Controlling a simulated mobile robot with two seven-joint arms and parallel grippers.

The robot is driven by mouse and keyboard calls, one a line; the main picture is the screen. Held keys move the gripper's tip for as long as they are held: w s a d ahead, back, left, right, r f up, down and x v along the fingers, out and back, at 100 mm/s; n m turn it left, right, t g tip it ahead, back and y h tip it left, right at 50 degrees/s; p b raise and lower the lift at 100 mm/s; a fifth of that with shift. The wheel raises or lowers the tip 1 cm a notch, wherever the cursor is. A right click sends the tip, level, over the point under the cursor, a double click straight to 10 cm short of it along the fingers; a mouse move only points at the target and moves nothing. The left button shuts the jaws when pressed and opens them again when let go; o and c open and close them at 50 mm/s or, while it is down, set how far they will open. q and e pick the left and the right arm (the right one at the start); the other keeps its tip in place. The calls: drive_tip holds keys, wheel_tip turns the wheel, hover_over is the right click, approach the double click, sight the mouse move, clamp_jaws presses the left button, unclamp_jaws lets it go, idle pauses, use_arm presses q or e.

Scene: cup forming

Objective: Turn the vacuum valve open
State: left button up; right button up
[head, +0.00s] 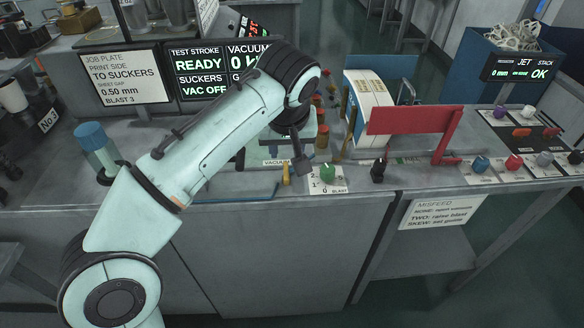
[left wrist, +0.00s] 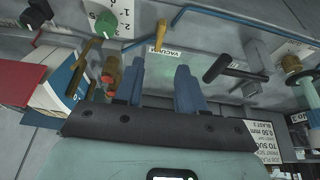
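The vacuum valve shows as a small yellow lever (head: 286,173) beside the VACUUM label (head: 276,162) on the bench front. In the left wrist view the yellow lever (left wrist: 160,34) stands beyond the fingertips, with its label (left wrist: 163,50) just below it. My left gripper (left wrist: 161,65) is open, with two blue fingers apart and nothing between them. The lever lies roughly in line with the gap, apart from the fingers. In the head view my left arm hides most of the gripper. My right gripper is in neither view.
A green blast knob (head: 328,172) is right of the lever, with a black knob (head: 378,170) farther right. A black-handled lever (left wrist: 217,68) and a blue bar (left wrist: 205,14) are near the gripper. A red guard (head: 408,121) stands right. The display (head: 200,75) reads VAC OFF.

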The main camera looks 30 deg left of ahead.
sight(286, 172)
use_arm(q)
drive_tip(key=b+x, duration=0.3)
drive_tip(key=x, duration=0.9)
drive_tip(key=shift+f, duration=0.15)
clamp_jaws()
